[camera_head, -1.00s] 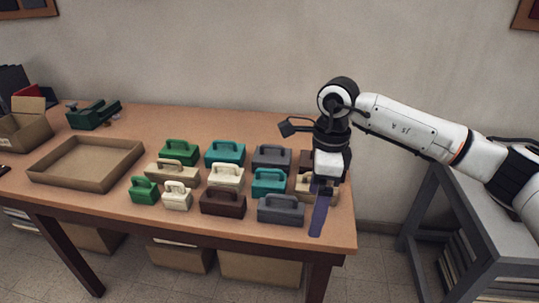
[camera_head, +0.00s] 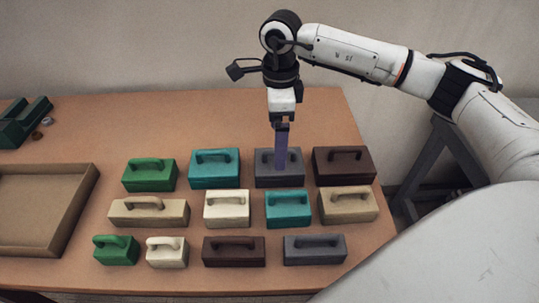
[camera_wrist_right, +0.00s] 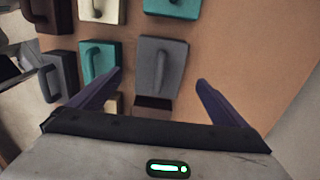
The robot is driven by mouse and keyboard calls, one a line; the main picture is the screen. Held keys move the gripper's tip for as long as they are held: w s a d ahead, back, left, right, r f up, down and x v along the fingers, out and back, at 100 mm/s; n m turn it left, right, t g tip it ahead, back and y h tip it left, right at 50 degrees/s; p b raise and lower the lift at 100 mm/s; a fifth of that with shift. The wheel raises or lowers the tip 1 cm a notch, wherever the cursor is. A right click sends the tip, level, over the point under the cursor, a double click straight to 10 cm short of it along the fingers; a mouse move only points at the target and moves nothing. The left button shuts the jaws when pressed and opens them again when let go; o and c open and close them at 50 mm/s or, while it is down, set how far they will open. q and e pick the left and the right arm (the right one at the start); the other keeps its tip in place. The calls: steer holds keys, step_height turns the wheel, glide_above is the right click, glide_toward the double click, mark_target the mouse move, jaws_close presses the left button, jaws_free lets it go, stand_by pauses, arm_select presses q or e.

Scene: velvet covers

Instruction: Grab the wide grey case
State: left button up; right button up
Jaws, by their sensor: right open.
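A grey case with a grey handle stands in the back row (camera_head: 265,180), and it also shows in the right wrist view (camera_wrist_right: 175,85). A second grey case, lower and longer from left to right, stands at the right end of the front row (camera_head: 315,252); it shows at the left of the wrist view (camera_wrist_right: 46,86). My right gripper (camera_head: 282,160) points down over the back grey case. In the wrist view its open purple fingers (camera_wrist_right: 160,76) are on either side of that case's handle, with nothing held. Whether they touch the case is unclear. My left gripper is out of view.
A teal case (camera_head: 214,172) stands left of the back grey case, a dark brown case (camera_head: 343,168) right of it, and another teal case (camera_head: 288,210) in front. Several other cases fill the rows. An empty tray (camera_head: 70,215) lies at the left.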

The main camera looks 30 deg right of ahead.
steer(key=shift+s+f, duration=0.15)
steer(key=shift+f, duration=0.45)
steer(key=shift+s+f, duration=0.15)
steer(key=shift+f, duration=0.75)
steer(key=f, duration=0.3)
steer(key=f+p, duration=0.1)
steer(key=shift+d+f, duration=0.15)
steer(key=shift+d, duration=0.15)
steer(key=shift+f, duration=0.5)
steer(key=shift+w, duration=0.1)
steer(key=c, duration=1)
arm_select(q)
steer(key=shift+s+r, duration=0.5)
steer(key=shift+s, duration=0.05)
arm_select(e)
steer(key=shift+c, duration=1.3)
